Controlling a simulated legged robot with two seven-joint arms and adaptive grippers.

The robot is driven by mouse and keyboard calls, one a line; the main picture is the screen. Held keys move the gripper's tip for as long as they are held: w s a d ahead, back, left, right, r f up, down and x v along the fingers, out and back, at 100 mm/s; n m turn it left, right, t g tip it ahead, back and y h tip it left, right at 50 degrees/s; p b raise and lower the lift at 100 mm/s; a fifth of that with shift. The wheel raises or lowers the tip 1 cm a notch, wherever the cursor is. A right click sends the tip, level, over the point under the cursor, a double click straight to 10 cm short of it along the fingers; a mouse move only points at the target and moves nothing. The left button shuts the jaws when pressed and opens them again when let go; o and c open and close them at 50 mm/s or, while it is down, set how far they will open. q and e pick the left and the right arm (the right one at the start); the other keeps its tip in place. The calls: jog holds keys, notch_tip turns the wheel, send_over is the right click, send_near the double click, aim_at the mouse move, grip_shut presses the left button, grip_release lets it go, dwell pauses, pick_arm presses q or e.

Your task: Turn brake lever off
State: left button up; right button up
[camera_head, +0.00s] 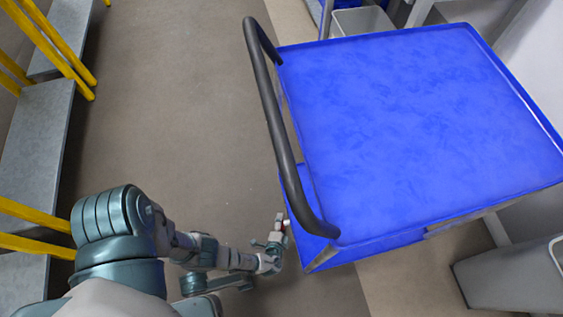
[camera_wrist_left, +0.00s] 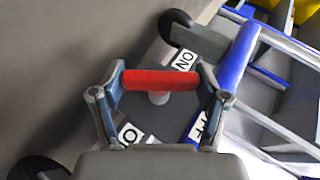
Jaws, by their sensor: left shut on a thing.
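The brake lever is a red bar (camera_wrist_left: 160,80) on a grey post, in the middle of the left wrist view. My left gripper (camera_head: 278,232) is low beside that corner. In the left wrist view its two fingers (camera_wrist_left: 162,90) are shut on the ends of the red bar. A white ON label (camera_wrist_left: 184,60) lies beyond the bar, and a partly hidden OFF label (camera_wrist_left: 198,127) lies nearer, at the right. My right gripper is out of view.
The cart's black push handle (camera_head: 283,130) rises along its left side, just above my left gripper. Dark wheels (camera_wrist_left: 178,25) show below. Grey steps with yellow rails (camera_head: 55,45) stand at the left. The floor between is clear.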

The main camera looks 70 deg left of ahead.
pick_arm(q)
jog(key=shift+s+d+f, duration=0.15)
jog(key=shift+d, duration=0.1)
jog(key=o, duration=1.2)
jog(key=v, duration=0.7)
jog(key=shift+d, duration=0.15)
